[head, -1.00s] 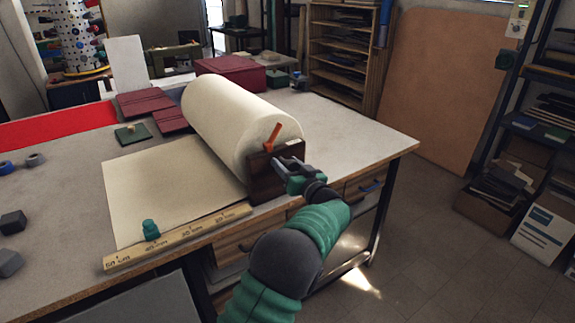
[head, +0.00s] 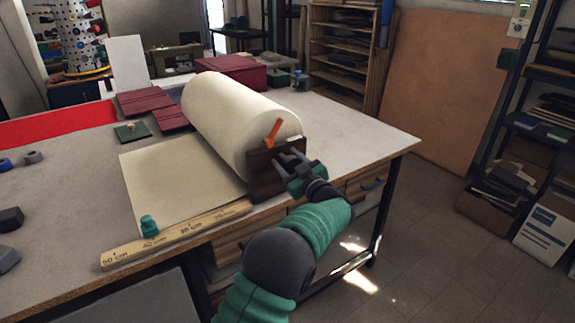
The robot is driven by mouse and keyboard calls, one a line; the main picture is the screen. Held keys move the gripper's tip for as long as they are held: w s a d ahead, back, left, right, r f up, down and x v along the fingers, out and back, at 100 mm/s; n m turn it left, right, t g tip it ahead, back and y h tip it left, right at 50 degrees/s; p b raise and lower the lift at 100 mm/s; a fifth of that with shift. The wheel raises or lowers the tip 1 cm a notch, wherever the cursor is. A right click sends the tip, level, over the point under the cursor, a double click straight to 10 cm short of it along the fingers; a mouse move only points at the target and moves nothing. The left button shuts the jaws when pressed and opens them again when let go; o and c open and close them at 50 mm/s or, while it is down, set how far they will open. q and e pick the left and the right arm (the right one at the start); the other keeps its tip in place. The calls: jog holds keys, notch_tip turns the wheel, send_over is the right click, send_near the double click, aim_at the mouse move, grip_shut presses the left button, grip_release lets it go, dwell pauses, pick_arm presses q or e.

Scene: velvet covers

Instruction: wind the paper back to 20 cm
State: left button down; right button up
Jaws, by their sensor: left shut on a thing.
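A large cream paper roll (head: 232,112) lies on the table in a dark wooden end stand (head: 262,172). Its unrolled sheet (head: 185,175) runs left and its front left corner is near the 40 cm mark. A wooden ruler (head: 180,236) lies along the front, marked 50 cm at left, with smaller numbers rightward. A small teal piece (head: 148,226) stands by that corner. An orange lever (head: 272,131) sticks up at the stand. My left gripper (head: 287,166) is shut at the stand's outer face on what looks like the crank handle, mostly hidden. My right gripper is out of view.
Dark red covers (head: 146,101) and a green pad (head: 132,132) lie behind the sheet. A dark red box (head: 232,73) stands at the back. Grey blocks (head: 10,220) lie at far left. The tabletop right of the roll (head: 350,130) is clear.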

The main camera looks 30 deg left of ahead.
pick_arm(q)
jog(key=n+b, duration=0.2)
jog(key=n, duration=0.1)
jog(key=n+b, duration=0.1)
jog(key=n, duration=0.1)
jog(key=shift+f+n+y+b, duration=0.2)
jog(key=shift+n+y+b, duration=0.1)
jog(key=shift+n+b, duration=0.1)
jog(key=n+b, duration=0.3)
jog(key=n, duration=0.2)
jog(key=shift+s+f+g, duration=0.1)
jog(key=shift+g, duration=0.2)
jog(key=n+b, duration=0.2)
jog(key=n, duration=0.1)
jog(key=n+g+b, duration=0.1)
jog(key=n+b, duration=0.1)
jog(key=shift+f+n+y+b, duration=0.1)
jog(key=shift+n+y+b, duration=0.2)
jog(key=shift+n+b, duration=0.1)
jog(key=shift+a+n+g+b, duration=0.1)
jog(key=shift+n+g+b, duration=0.2)
jog(key=shift+n+b, duration=1.6)
jog(key=shift+s+n+p, duration=0.1)
jog(key=shift+n+p, duration=0.4)
jog(key=shift+n, duration=0.2)
jog(key=c, duration=0.7)
grip_release()
jog(key=shift+o, duration=0.2)
